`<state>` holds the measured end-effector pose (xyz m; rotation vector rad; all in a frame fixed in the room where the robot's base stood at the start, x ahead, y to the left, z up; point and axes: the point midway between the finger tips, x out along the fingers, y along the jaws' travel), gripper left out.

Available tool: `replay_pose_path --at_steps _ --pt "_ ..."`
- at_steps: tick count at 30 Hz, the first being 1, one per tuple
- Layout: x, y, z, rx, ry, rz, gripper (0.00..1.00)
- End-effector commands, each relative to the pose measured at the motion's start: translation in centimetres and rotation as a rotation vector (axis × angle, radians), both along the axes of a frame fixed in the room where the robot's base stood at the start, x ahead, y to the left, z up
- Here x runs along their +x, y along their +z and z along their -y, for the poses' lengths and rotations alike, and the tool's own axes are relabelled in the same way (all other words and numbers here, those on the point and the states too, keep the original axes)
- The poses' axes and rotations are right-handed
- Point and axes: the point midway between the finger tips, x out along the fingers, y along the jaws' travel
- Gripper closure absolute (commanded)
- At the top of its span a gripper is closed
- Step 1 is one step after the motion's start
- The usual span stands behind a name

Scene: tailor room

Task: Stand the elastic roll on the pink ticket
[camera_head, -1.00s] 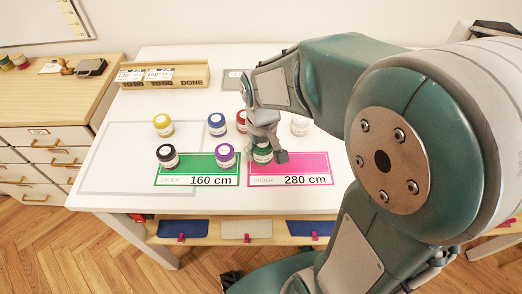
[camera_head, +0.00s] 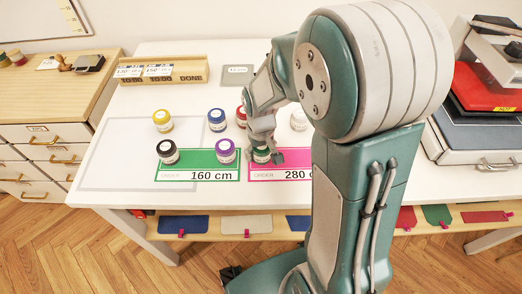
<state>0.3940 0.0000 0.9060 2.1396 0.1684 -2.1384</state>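A small green roll with a pale label (camera_head: 261,156) is between the fingers of my gripper (camera_head: 263,153). The fingers are close against its sides and hide part of it; the gripper looks shut on it. The roll is at the upper left part of the pink ticket (camera_head: 264,165), marked 280 cm; whether its base touches the ticket is hidden. My arm covers the ticket's right part. On the green ticket (camera_head: 188,176), marked 160 cm, stand a black roll (camera_head: 167,152) and a purple roll (camera_head: 226,151).
Behind stand a yellow roll (camera_head: 162,121), a blue roll (camera_head: 217,120), a red roll (camera_head: 241,117) and a white roll (camera_head: 299,119). A wooden card holder (camera_head: 185,78) and a grey card (camera_head: 237,76) are farther back. The white table (camera_head: 117,180) is clear at left.

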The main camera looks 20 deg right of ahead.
Motion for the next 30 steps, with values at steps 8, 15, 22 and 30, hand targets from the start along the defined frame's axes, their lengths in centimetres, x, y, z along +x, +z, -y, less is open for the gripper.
replay_pose_path --at_steps 8,15,22,30 --pt "0.0 0.0 0.0 0.000 0.000 -0.001 0.00" --pt "0.0 0.4 0.0 0.000 0.000 0.002 0.00" --pt "0.1 4.3 0.0 0.000 0.000 0.006 0.00" --pt "0.0 9.7 0.0 0.001 0.000 0.004 0.00"
